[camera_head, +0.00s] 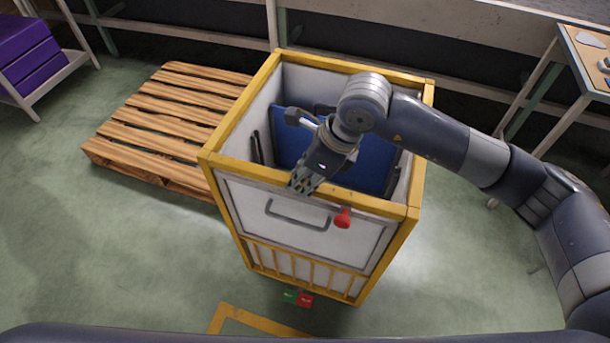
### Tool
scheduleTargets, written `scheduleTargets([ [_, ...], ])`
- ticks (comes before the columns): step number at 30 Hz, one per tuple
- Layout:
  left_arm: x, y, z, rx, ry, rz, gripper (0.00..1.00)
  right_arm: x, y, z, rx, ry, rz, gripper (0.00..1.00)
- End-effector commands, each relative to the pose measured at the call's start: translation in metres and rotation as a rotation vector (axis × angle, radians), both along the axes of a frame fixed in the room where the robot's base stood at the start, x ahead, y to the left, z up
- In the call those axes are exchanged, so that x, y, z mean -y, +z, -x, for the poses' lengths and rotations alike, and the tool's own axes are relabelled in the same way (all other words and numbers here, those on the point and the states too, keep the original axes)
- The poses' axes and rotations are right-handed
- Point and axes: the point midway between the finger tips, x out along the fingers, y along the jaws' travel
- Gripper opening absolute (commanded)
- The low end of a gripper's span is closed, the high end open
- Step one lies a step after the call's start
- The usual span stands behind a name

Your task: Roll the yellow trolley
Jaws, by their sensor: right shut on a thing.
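The yellow trolley (228,168) stands on the green floor in the middle of the view, a tall box with a yellow frame and grey-white panels. Its front has a grey bar handle (297,218) and a red knob (342,218). A blue panel (287,133) and dark parts show inside it. My right arm reaches over the trolley from the right. My right gripper (301,186) is at the top front edge, above the handle, and is shut on that rim. The fingertips are partly hard to make out. My left gripper is not in view.
A wooden pallet (165,127) lies on the floor close to the trolley's left side. Purple crates (28,55) stand on a rack at the far left. A wooden table (585,62) stands at the right. Yellow floor marking (250,317) lies in front. Floor at the left front is clear.

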Motion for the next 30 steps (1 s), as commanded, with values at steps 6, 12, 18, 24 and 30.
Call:
scheduleTargets([
  [6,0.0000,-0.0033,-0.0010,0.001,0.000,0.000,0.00,0.0012,0.0007,-0.0003,0.010,-0.005,0.003,0.00],
  [12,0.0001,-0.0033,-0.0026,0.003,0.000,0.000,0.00,0.0003,0.0012,0.0015,0.007,-0.004,0.001,0.00],
  [18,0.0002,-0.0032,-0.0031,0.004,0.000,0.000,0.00,-0.0004,0.0010,0.0025,0.003,-0.003,-0.001,0.00],
  [24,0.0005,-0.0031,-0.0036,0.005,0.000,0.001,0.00,-0.0006,0.0014,0.0022,0.005,-0.003,-0.001,0.42],
  [30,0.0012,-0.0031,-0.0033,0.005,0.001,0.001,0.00,-0.0003,0.0019,0.0014,0.006,-0.005,-0.001,0.42],
])
